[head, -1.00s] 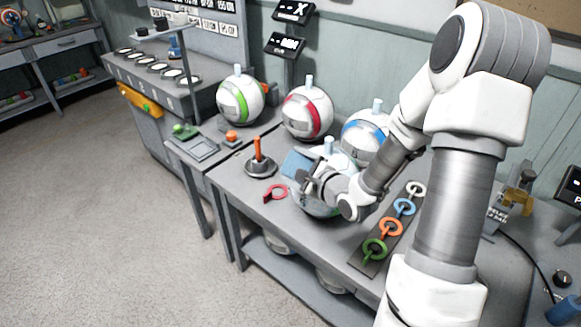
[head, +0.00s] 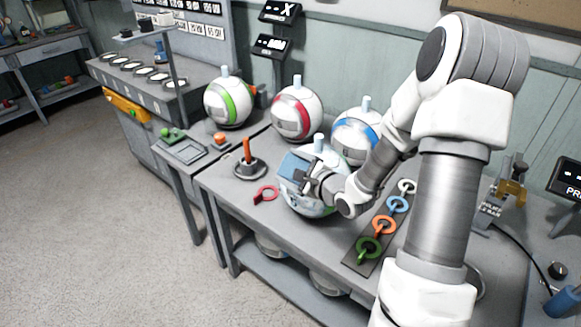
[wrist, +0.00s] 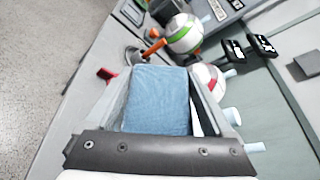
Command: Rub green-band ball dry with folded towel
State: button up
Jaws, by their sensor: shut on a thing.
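My gripper (head: 307,187) is shut on a folded blue towel (wrist: 160,98). The towel also shows in the head view (head: 293,167), against the upper left side of a white ball (head: 297,204) at the front of the bench. Towel and gripper cover much of this ball, and I cannot make out its band colour. In the wrist view the towel hides what lies beneath it. A ball with a clear green band (head: 229,102) stands apart at the back left, and it also shows in the wrist view (wrist: 184,34).
A red-band ball (head: 297,112) and a blue-band ball (head: 352,137) stand behind. A strip of coloured rings (head: 384,226) lies right. The bench's front left is mostly clear.

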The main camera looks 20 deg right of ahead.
jog(key=shift+w+d+f, duration=0.2)
jog(key=shift+d+f, duration=0.15)
jog(key=shift+f, duration=0.1)
dwell(0.5)
